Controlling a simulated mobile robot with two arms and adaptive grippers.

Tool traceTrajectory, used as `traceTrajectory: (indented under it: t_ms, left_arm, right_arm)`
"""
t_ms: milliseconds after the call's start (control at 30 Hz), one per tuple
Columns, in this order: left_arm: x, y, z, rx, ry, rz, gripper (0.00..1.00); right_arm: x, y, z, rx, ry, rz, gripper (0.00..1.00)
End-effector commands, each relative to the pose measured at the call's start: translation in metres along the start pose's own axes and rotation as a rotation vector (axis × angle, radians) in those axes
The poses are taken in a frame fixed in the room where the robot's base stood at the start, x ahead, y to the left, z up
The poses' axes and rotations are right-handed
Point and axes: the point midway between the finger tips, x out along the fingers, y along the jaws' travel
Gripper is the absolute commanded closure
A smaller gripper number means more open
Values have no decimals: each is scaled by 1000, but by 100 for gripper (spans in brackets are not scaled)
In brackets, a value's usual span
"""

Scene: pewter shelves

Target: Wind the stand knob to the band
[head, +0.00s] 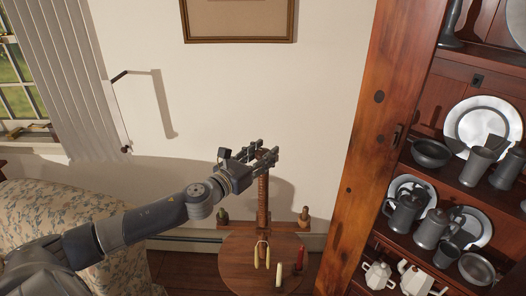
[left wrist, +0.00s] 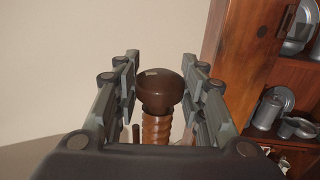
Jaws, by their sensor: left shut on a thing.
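The wooden stand has an upright threaded post (head: 262,200) rising from a round tabletop (head: 236,262). In the left wrist view, the brown, cup-shaped stand knob (left wrist: 160,90) sits at the top of the threaded post (left wrist: 156,129). My left gripper (head: 268,153) is at the top of the post, its fingers on both sides of the knob and shut on it. In the head view the gripper hides most of the knob. I cannot make out a band on the post. My right gripper is not in view.
A crossbar (head: 284,227) on the post carries upright pieces at both ends. A wooden cupboard (head: 365,130) with pewter stands right; a floral sofa (head: 45,215) is left. The wall is close behind.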

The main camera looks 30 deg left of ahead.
Motion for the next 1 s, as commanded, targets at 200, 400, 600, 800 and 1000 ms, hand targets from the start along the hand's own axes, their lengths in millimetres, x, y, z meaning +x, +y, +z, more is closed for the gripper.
traceTrajectory:
  t_ms: [200, 400, 600, 800, 1000]
  left_arm:
    - [0, -3, 8, -6, 0, 147, 86]
    - [1, -4, 6, -7, 0, 332, 86]
    - [1, -4, 4, -7, 0, 520, 86]
    - [1, -3, 3, -5, 0, 683, 86]
    - [1, -2, 2, -2, 0, 804, 86]
  right_arm:
    - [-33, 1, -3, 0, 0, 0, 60]
    - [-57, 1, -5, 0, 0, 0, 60]
    - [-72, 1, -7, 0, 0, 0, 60]
    - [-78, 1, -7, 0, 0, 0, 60]
    - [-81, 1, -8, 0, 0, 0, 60]
